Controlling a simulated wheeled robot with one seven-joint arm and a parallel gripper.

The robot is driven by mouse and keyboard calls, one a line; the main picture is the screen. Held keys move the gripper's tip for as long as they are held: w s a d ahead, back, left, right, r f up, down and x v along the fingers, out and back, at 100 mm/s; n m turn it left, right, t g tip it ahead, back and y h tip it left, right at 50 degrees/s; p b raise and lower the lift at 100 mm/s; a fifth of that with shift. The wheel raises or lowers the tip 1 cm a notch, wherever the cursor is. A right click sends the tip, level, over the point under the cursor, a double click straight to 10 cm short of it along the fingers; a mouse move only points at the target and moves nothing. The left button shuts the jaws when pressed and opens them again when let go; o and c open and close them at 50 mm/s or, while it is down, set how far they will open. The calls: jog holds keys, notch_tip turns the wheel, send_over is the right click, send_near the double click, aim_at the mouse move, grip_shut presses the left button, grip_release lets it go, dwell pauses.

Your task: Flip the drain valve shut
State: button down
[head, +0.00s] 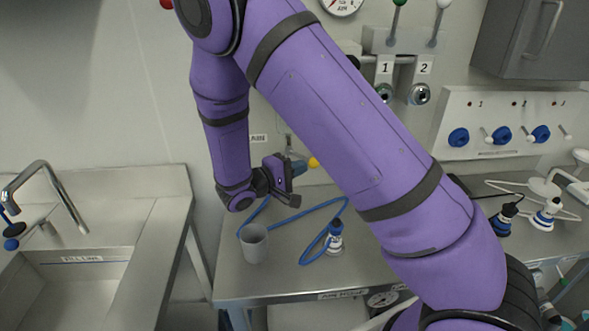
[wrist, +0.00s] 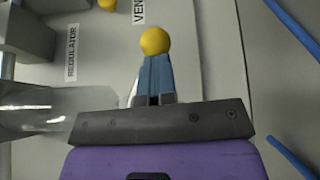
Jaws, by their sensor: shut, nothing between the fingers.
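My gripper (head: 298,166) is at the wall above the back of the steel bench, left of my upper arm. In the wrist view its blue-grey fingers (wrist: 154,78) are together and point away from the dark palm bar. A yellow ball knob (head: 313,162) is right at the fingertips; it also shows in the wrist view (wrist: 155,40). I cannot tell whether the fingers touch it. Its lever is hidden behind the fingers. A label starting "VEN" (wrist: 138,12) is beside the knob. I cannot make out which handle is the drain valve.
A grey cup (head: 254,243), a blue hose (head: 291,217) and a blue-white fitting (head: 335,238) are on the bench below. Numbered ports and levers (head: 400,66) are on the wall right of my arm. A sink (head: 85,262) is at left. A "REGULATOR" label (wrist: 71,52) is beside a metal cylinder.

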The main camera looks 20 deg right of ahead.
jog(key=s+a+n+h, duration=0.1)
jog(key=s+a, duration=0.1)
jog(key=a, duration=0.8)
jog(key=shift+s+f+t+h, duration=0.25)
jog(key=shift+f+t+h, duration=0.15)
jog(key=shift+f, duration=0.05)
dwell(0.3)
